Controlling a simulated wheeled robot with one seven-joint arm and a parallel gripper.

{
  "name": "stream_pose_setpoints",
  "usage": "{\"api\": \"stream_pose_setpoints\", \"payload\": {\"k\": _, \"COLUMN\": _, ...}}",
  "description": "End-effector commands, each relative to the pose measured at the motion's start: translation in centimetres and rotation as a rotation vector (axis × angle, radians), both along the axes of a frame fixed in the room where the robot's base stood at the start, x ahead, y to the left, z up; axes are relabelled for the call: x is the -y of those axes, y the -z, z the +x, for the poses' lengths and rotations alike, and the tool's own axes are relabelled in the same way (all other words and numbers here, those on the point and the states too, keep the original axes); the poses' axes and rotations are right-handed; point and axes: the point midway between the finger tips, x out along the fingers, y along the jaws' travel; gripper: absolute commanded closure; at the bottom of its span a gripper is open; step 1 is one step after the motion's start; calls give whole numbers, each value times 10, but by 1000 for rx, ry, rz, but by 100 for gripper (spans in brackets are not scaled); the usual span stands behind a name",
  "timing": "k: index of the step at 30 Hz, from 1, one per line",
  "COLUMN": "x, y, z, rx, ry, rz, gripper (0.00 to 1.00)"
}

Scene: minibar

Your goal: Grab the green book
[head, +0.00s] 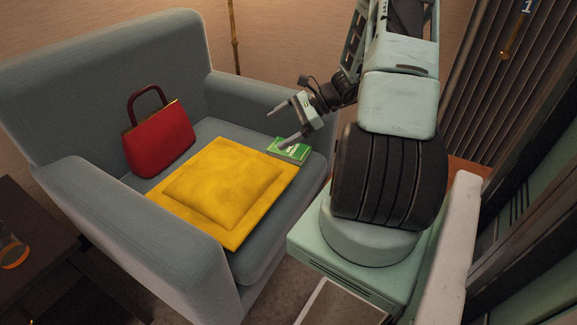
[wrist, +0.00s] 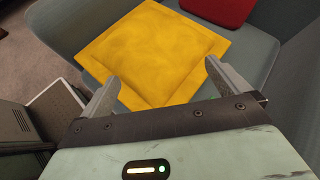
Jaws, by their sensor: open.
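The green book (head: 289,150) lies on the right side of the grey sofa seat, by the corner of the yellow cushion, in the head view. In the wrist view my gripper's two fingers (wrist: 160,85) are spread apart. Only a small sliver of green shows there near the gripper's edge; the rest of the book is hidden behind the gripper.
The yellow cushion (head: 222,190) lies flat on the armchair (head: 105,205). A red handbag (head: 158,138) stands behind it against the backrest. The armrests flank the seat. A dark table (head: 40,225) stands at the left.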

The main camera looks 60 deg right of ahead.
Motion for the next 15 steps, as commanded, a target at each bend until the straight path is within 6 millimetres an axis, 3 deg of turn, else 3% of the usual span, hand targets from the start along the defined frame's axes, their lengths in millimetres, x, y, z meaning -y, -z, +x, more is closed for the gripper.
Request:
{"api": "stream_pose_setpoints", "payload": {"k": 1, "x": 33, "y": 37, "z": -18, "rx": 1, "ry": 140, "rz": 50, "gripper": 0}}
{"api": "stream_pose_setpoints", "payload": {"k": 6, "x": 109, "y": 94, "z": -75, "rx": 26, "ry": 490, "rz": 166, "gripper": 0}}
{"api": "stream_pose_setpoints", "payload": {"k": 9, "x": 135, "y": 115, "z": -101, "rx": 41, "ry": 621, "rz": 206, "gripper": 0}}
{"api": "stream_pose_setpoints", "payload": {"k": 12, "x": 149, "y": 125, "z": -117, "rx": 52, "ry": 696, "rz": 228, "gripper": 0}}
{"api": "stream_pose_setpoints", "payload": {"k": 15, "x": 152, "y": 132, "z": -117, "rx": 56, "ry": 722, "rz": 237, "gripper": 0}}
